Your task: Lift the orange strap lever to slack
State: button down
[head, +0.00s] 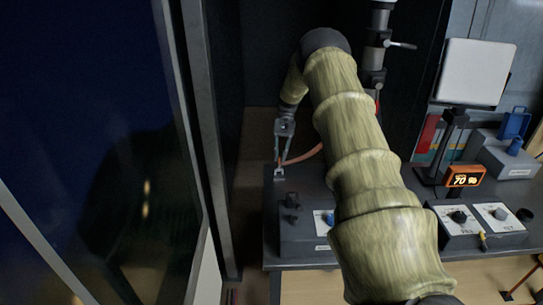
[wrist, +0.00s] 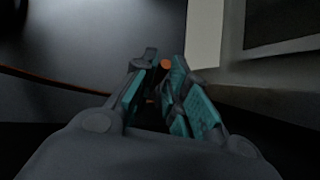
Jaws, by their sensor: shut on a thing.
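My gripper (head: 280,160) points down at the back left corner of the dark bench, its fingers close together. In the wrist view, the round orange end of the strap lever (wrist: 166,64) shows between the two teal-padded fingertips (wrist: 162,74), and the gripper is shut on it. Most of the lever is hidden by the fingers. An orange strap (head: 305,157) curves away to the right from the fingers and passes behind my arm. In the wrist view an orange-brown band (wrist: 55,88) runs in from the left. A small pale bracket (head: 279,173) sits just below the fingertips.
The bench (head: 285,262) carries a dark box with a blue knob (head: 329,219), dial boxes (head: 459,217), an orange-lit "70 %" display (head: 465,177) and a grey box with a blue part (head: 508,150). A metal post (head: 376,55) stands behind my arm. A door frame (head: 195,110) is close on the left.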

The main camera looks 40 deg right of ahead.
jog(key=shift+d+r, duration=0.1)
jog(key=shift+d, duration=0.05)
jog(key=c, duration=1.4)
grip_release()
jog(key=shift+c, duration=0.2)
jog(key=shift+w, duration=0.1)
jog(key=v, duration=1.1)
jog(key=shift+d+r, duration=0.25)
jog(key=shift+d, duration=0.05)
jog(key=shift+w, duration=0.1)
